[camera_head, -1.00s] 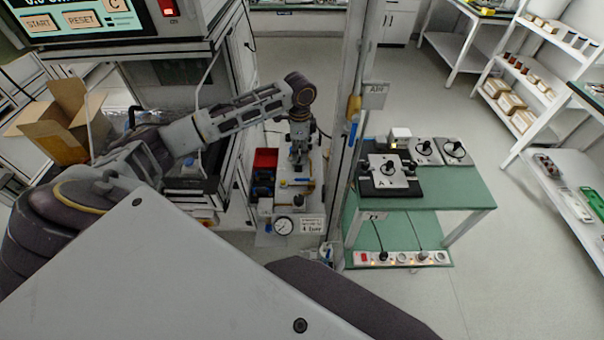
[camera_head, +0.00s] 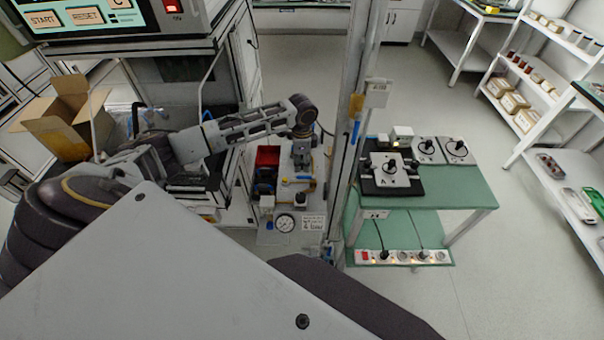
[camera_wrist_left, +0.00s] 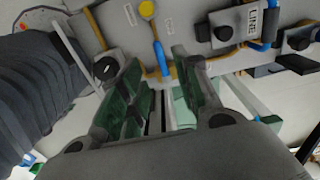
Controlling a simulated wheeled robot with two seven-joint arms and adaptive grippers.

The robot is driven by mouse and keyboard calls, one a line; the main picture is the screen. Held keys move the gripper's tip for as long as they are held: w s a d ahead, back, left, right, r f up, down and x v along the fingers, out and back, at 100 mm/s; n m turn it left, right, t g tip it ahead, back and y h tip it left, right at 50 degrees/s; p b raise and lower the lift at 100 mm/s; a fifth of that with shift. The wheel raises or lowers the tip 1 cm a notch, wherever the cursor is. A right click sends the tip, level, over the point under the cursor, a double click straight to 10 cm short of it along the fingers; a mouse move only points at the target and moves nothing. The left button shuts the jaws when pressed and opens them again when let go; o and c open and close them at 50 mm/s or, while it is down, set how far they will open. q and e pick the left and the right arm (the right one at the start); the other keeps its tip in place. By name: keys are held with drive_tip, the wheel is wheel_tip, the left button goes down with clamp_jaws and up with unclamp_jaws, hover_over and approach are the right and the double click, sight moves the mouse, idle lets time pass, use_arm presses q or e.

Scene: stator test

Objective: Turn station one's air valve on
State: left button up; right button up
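A pneumatic panel (camera_head: 262,236) with a pressure gauge (camera_head: 285,222) stands low beyond my left arm. My left gripper (camera_head: 301,166) hangs over this panel, pointing down. In the left wrist view its green-padded fingers (camera_wrist_left: 158,75) are apart with nothing between their pads. In the head view a yellow fitting (camera_head: 308,182) lies beside the gripper. Which part is station one's air valve is unclear. My right gripper is not in view.
A post (camera_head: 346,160) stands right of the gripper, with a blue-handled yellow fitting (camera_head: 355,106) and a small sign (camera_head: 376,93). A red bin (camera_head: 267,157) is left of the gripper. A green table (camera_head: 450,188) with test devices stands right.

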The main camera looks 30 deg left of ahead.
sight(305, 177)
use_arm(q)
drive_tip(key=shift+f, duration=3.35)
clamp_jaws()
